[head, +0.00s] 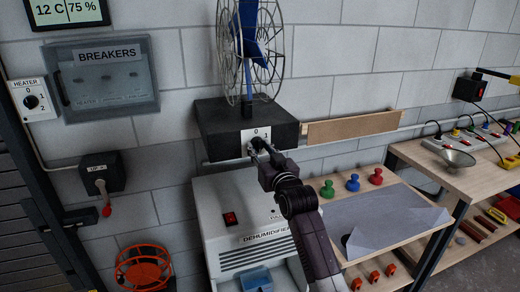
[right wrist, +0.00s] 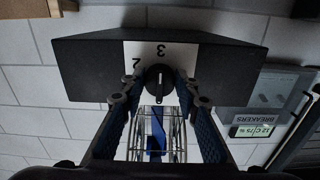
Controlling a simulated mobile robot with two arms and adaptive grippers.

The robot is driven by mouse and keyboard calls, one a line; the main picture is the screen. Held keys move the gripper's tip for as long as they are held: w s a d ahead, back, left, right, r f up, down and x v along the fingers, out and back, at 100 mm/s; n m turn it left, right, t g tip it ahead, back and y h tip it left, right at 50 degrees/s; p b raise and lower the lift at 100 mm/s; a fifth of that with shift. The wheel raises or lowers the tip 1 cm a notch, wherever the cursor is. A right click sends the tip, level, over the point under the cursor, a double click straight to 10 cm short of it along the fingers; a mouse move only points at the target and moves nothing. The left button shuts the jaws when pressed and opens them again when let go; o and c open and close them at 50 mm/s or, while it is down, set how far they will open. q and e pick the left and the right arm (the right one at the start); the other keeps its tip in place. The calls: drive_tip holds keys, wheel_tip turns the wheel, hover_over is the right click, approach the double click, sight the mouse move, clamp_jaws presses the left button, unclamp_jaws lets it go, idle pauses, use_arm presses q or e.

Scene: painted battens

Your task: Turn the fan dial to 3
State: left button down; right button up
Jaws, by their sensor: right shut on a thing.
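The fan dial (right wrist: 158,85) is a black round knob on a white plate (right wrist: 133,50) on the front of the dark fan box (head: 225,130). In the head view the plate shows 0 and 1; in the right wrist view, which is upside down, it shows 2 and 3. The pale line on the knob looks upright; I cannot surely tell which number it points to. My right gripper (head: 262,152) is at the dial, its fingers (right wrist: 160,100) on either side of it and shut on it. The gripper partly hides the dial in the head view. My left gripper is not in view.
The wire-caged blue fan (head: 250,45) stands on the box. Below is a white dehumidifier (head: 212,210). Right of it a wooden bench (head: 370,258) carries several coloured knobs. On the wall at left are the breaker panel (head: 108,80) and heater dial (head: 32,101).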

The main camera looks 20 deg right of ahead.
drive_tip(key=shift+f, duration=0.15)
drive_tip(key=o, duration=1.1)
drive_tip(key=s, duration=1.2)
drive_tip(key=shift+d, duration=0.2)
